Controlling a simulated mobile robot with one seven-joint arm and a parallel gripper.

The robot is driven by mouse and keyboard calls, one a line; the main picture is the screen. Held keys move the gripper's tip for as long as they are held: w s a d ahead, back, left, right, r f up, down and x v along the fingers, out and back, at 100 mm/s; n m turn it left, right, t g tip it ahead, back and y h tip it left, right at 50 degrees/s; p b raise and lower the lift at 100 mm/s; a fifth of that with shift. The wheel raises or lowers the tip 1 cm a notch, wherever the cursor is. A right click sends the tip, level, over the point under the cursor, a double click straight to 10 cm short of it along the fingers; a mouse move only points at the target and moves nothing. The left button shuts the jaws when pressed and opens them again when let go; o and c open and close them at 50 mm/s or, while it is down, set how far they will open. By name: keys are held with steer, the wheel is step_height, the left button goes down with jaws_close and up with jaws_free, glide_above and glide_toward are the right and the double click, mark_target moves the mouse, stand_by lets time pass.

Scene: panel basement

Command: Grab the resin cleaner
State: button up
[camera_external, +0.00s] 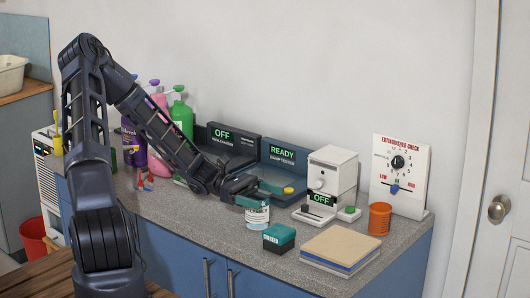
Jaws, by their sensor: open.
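My gripper (262,194) is open at the end of my dark arm, low over the counter. A small jar (257,217) with a white and blue label stands upright just below and in front of the fingers. Its top is partly hidden by the gripper, and I cannot tell if they touch. Its label is too small to read, so I cannot confirm that it is the resin cleaner. Other bottles stand at the back left behind my arm: a purple one (131,140), a pink one (161,110) and a green one (182,115).
A dark green box (279,238), stacked boards (340,247) and an orange can (380,218) stand to the right on the grey counter. Behind are an OFF unit (234,141), a READY tester (284,160), a white device (332,172) and a dial panel (399,170).

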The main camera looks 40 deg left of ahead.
steer(key=c, duration=1.2)
steer(key=shift+c, duration=0.2)
steer(key=shift+r, duration=0.25)
